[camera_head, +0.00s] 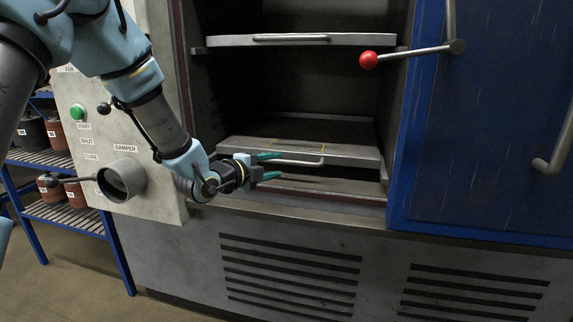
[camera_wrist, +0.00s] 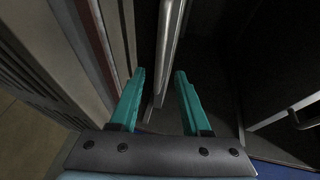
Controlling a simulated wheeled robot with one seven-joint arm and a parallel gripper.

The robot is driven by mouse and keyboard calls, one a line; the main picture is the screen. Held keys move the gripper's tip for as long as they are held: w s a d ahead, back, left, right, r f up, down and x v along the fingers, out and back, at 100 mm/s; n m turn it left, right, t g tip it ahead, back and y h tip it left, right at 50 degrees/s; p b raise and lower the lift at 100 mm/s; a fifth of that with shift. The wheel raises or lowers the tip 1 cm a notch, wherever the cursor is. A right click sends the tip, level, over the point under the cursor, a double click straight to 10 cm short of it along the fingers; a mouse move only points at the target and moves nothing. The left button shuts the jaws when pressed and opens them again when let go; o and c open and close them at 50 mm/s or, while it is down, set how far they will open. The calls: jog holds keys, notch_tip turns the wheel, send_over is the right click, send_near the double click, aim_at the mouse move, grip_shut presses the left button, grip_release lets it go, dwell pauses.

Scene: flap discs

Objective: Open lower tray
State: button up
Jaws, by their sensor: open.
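The lower tray (camera_head: 350,149) is a grey metal shelf low in the open oven chamber, with a pale bar handle (camera_head: 304,162) along its front edge. My gripper (camera_head: 274,166) is at the left part of this handle, its teal fingers open, one above the other. In the wrist view my gripper (camera_wrist: 160,74) is open, and the handle bar (camera_wrist: 170,35) runs into the gap between the fingers. The fingers are not closed on it. Whether either finger touches the bar cannot be told. The handle's left end is partly hidden by the fingers.
The upper tray (camera_head: 322,40) with its own handle sits higher in the chamber. The blue door (camera_head: 490,130) stands at the right with a red-knobbed lever (camera_head: 369,60). A control panel (camera_head: 110,150) with a damper knob is at the left, beside a rack (camera_head: 60,213) of containers.

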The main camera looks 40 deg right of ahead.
aim_at(287, 163)
jog(key=x, duration=0.7)
jog(key=shift+a, duration=0.1)
jog(key=shift+c, duration=0.4)
grip_shut()
dwell(0.8)
